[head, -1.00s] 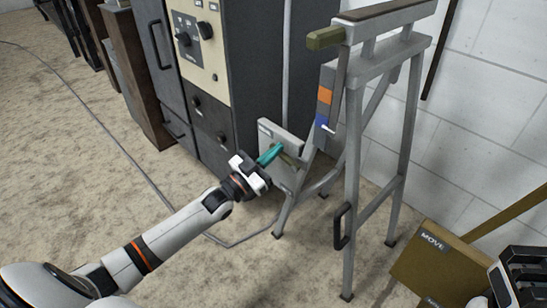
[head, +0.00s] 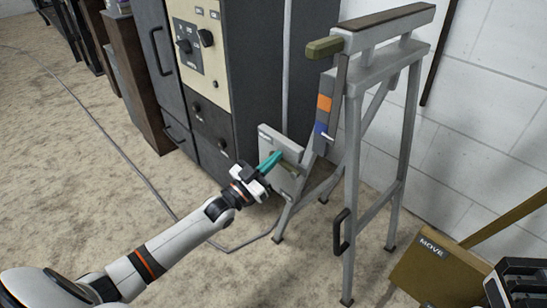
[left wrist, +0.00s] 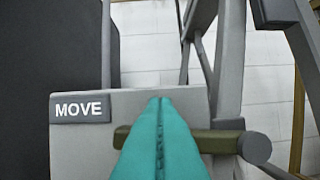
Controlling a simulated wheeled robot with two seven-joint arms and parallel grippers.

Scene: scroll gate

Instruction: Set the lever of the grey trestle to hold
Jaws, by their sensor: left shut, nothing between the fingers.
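The grey trestle (head: 352,190) stands right of centre in the head view. A grey panel (head: 270,137) sits low at its left side. In the left wrist view the panel (left wrist: 80,150) has a MOVE label (left wrist: 81,107) at its upper left. An olive lever bar (left wrist: 222,141) crosses in front of the panel and meets a round grey hub at its right. My left gripper (head: 279,154) is shut and empty, its teal fingers (left wrist: 160,105) hiding the bar's middle. I cannot tell whether they touch it. No hold label shows. Part of my right arm's end (head: 522,280) shows at bottom right, fingers unseen.
Another olive handle (head: 325,47) sticks out at the trestle's top, above an orange and blue plate (head: 323,117). A dark cabinet (head: 250,75) stands close behind the panel. The floor at left is mostly clear.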

